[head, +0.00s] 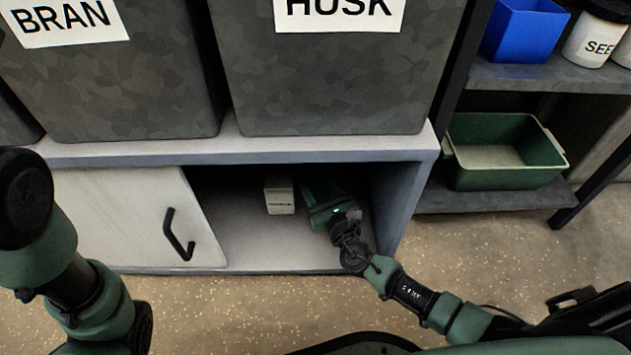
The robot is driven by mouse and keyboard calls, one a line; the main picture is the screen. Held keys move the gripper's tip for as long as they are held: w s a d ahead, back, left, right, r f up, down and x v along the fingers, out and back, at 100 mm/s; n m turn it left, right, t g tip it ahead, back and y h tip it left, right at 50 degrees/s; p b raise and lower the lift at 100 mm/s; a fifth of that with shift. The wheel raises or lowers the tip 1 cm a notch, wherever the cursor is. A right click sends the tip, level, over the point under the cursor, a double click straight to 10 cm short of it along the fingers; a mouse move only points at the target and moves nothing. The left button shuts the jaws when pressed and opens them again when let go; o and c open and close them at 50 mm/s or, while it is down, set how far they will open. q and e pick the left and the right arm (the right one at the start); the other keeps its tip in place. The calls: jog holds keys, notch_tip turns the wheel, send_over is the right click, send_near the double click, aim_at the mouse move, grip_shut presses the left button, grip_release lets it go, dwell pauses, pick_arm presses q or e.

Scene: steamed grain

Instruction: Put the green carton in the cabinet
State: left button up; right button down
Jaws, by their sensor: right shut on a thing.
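The cabinet (410,205) is low and grey, with its right half open and a dark interior. My right arm reaches in through this opening from the lower right. My right gripper (322,195) is inside, above the cabinet floor towards the right side, shut on the green carton. The carton is in shadow and mostly hidden by the green hand, so its outline and whether it touches the floor cannot be told. My left gripper is out of view; only my left arm shows at the left.
A small pale carton (279,195) stands inside the cabinet, just left of my right gripper. A pale sliding door (120,215) with a black handle covers the left half. Grey bins (330,85) stand on top. A green crate (505,180) sits on the right shelf.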

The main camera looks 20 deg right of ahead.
aim_at(321, 195)
jog(key=shift+f+b, duration=0.4)
jog(key=shift+f, duration=0.05)
jog(key=c, duration=0.6)
grip_release()
jog(key=shift+c, duration=0.2)
jog(key=shift+s, duration=0.35)
jog(key=s+p, duration=0.1)
jog(key=s, duration=0.1)
jog(key=s+p, duration=0.1)
jog(key=s, duration=0.1)
jog(key=s+p, duration=0.1)
jog(key=s, duration=0.1)
jog(key=shift+s+d+r, duration=0.1)
jog(key=shift+s+d, duration=0.05)
jog(key=shift+d, duration=0.25)
jog(key=shift+s, duration=0.4)
